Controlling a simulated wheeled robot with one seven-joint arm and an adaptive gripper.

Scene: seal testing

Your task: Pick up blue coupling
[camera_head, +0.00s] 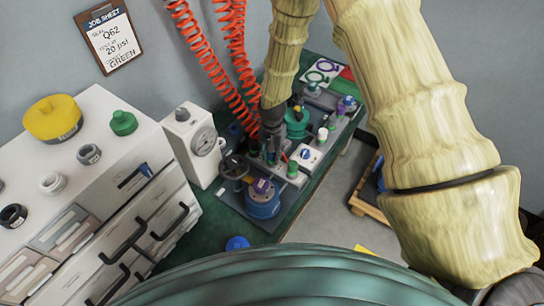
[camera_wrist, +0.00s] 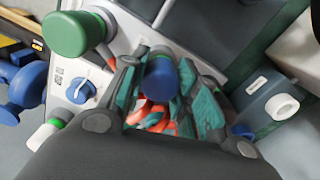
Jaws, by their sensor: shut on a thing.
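The blue coupling (camera_wrist: 160,80) shows in the wrist view as a blue round cap between the two fingers. My gripper (camera_wrist: 160,70) is shut on it, with the dark and teal fingers to its left and right. Red-orange parts show just below the coupling, partly covered by the gripper. In the head view my gripper (camera_head: 271,128) points down at the crowded test bench, among the fittings. There the held coupling is hidden, and I cannot tell whether it is clear of the surface beneath.
A grey gauge box (camera_head: 192,140) stands left of my gripper, with red coiled hoses (camera_head: 240,60) behind. A blue flanged fitting (camera_head: 262,200) with a purple top is in front. A green knob (camera_wrist: 75,33) stands close by. A white drawer cabinet (camera_head: 120,170) is at left.

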